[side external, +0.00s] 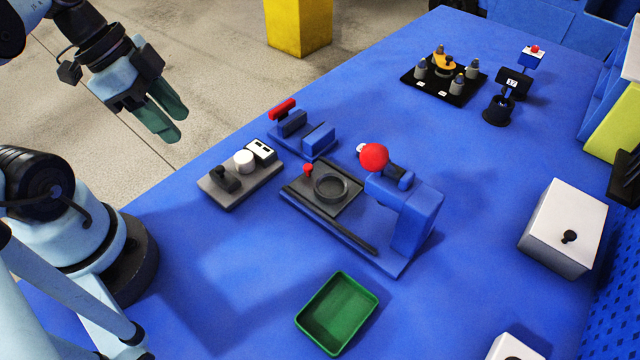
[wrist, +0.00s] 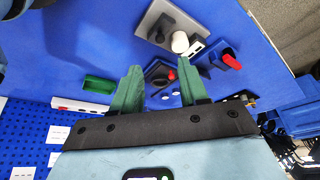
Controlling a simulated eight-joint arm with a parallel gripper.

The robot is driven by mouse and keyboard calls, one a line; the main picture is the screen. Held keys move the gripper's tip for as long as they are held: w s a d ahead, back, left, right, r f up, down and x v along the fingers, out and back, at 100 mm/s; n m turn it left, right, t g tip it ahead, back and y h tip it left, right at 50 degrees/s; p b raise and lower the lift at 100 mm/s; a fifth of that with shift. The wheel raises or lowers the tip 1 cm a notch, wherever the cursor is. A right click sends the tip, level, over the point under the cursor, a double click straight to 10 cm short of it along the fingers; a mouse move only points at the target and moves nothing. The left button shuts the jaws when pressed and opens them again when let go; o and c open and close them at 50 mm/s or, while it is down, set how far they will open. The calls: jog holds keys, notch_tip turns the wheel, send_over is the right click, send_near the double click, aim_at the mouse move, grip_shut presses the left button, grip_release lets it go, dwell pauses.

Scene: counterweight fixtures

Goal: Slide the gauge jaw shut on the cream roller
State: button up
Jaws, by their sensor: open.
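The gauge is a grey plate (side external: 240,186) on the blue table, left of the middle in the side view; it also shows at the top of the wrist view (wrist: 152,18). The cream roller (side external: 244,161) stands upright on it, between the black gauge jaw (side external: 225,178) and a dark block with a white face (side external: 262,150). The wrist view shows the roller (wrist: 180,42) and the jaw (wrist: 160,30) too. Any gap between jaw and roller is hard to judge. My gripper (side external: 176,126) is open and empty, high left of the gauge, touching nothing; its green fingers (wrist: 160,68) are spread.
A blue press with a red ball (side external: 374,157) stands right of the gauge, and a blue fixture with a red handle (side external: 282,109) behind it. A green tray (side external: 337,312) lies in front. A white box (side external: 563,228) is at the right. The table's left edge is near the gauge.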

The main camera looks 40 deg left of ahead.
aim_at(219, 168)
jog(key=shift+x, duration=5.15)
jog(key=shift+c, duration=0.2)
grip_shut()
